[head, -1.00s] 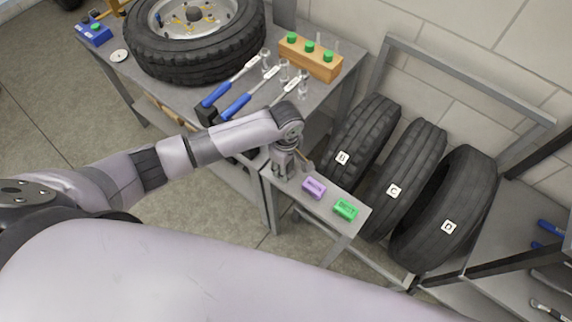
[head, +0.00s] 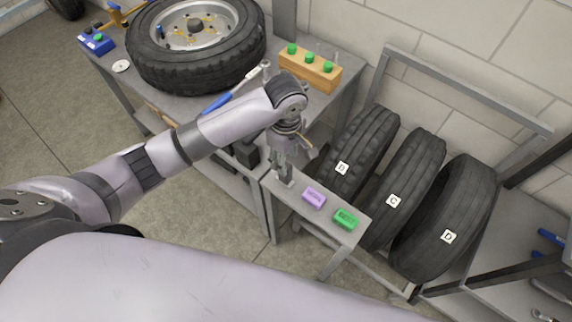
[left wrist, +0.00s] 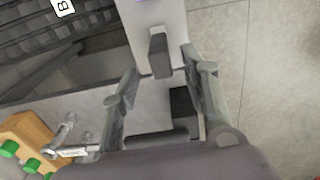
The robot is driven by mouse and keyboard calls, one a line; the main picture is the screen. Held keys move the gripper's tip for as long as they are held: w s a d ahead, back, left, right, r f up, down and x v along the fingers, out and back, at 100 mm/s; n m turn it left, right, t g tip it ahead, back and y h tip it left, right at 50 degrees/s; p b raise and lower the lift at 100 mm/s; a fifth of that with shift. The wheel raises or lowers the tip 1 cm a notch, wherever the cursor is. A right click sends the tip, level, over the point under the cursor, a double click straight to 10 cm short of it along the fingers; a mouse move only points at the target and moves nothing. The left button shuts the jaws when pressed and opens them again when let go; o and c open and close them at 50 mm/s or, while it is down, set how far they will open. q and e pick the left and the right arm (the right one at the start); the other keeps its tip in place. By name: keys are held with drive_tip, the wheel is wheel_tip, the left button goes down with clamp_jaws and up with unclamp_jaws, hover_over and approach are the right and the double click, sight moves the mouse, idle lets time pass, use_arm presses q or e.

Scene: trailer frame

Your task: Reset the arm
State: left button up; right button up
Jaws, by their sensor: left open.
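My left arm reaches across from the left in the head view. My left gripper (head: 284,180) hangs pointing down above the left end of the small grey shelf (head: 334,231). In the left wrist view its two fingers (left wrist: 161,60) stand apart, with a grey block (left wrist: 160,56) showing between and beyond them near the shelf's end. Contact with the block cannot be told. A purple block (head: 314,198) and a green block (head: 345,219) lie on the shelf to the gripper's right. My right gripper is not in view.
Several upright tyres (head: 404,187) stand in a rack right of the shelf. Behind is a workbench with a wheel (head: 196,72), a wooden block with green knobs (head: 310,70) and a blue-handled tool (head: 217,102). Floor left of the shelf is clear.

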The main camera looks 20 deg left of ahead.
use_arm(q)
drive_tip(key=shift+r, duration=0.75)
